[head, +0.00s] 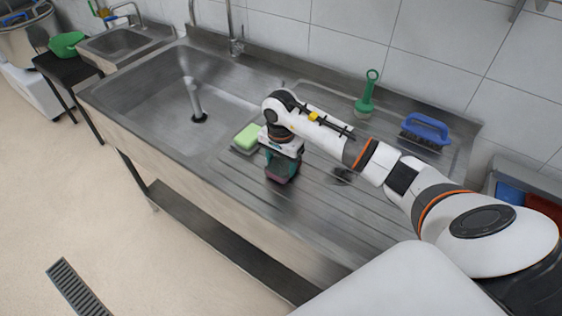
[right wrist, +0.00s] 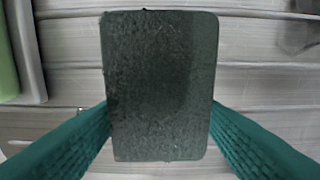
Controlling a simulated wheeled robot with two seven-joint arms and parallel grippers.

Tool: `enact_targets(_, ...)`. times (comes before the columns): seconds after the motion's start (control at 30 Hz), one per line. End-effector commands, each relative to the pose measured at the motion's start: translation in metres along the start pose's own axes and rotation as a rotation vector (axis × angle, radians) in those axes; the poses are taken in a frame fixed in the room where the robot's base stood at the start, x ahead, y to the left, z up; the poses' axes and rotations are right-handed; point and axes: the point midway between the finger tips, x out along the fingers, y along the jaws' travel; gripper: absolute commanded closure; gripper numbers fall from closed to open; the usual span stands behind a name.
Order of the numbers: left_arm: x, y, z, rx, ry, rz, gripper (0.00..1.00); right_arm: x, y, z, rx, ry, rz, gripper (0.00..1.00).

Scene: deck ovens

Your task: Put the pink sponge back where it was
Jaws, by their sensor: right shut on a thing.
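My right gripper (head: 281,165) is shut on the pink sponge (head: 280,177), pointing down at the ribbed drainboard. In the right wrist view the sponge (right wrist: 160,85) shows a dark grey-green scouring face between the two teal fingers (right wrist: 160,125), and its pink part is hidden there. Whether the sponge touches the drainboard or hangs just above it, I cannot tell. A light green sponge (head: 246,137) lies in a small grey dish to the left of my gripper; it also shows at the left edge of the right wrist view (right wrist: 7,55). My left gripper is not in view.
The sink basin (head: 165,85) with an upright drain pipe (head: 196,98) lies left of the drainboard (head: 318,200). A green-handled brush (head: 367,95) and a blue brush (head: 427,128) stand at the back. A dark drain (head: 342,175) lies under my arm. The front drainboard is clear.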

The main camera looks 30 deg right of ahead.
Motion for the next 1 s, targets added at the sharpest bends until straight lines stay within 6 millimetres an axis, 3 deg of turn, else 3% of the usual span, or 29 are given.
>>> enact_targets(0.1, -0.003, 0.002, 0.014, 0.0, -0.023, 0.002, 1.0, 0.007, 0.0, 0.0, -0.001, 0.0, 0.001, 0.61)
enact_targets(0.37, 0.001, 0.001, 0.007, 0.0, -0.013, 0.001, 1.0, 0.01, 0.0, 0.0, -0.001, -0.001, 0.001, 0.61)
enact_targets(0.4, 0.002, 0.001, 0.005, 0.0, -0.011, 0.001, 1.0, 0.01, 0.0, 0.0, -0.002, -0.001, 0.001, 0.41)
enact_targets(0.53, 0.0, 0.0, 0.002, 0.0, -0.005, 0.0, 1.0, 0.009, 0.0, 0.0, -0.001, 0.0, 0.001, 0.21)
enact_targets(0.83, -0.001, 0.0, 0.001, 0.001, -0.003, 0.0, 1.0, 0.007, 0.0, 0.0, -0.001, 0.0, 0.001, 0.21)
enact_targets(1.0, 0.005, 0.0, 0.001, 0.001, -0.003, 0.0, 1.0, -0.008, 0.001, 0.001, -0.001, -0.004, 0.005, 0.21)
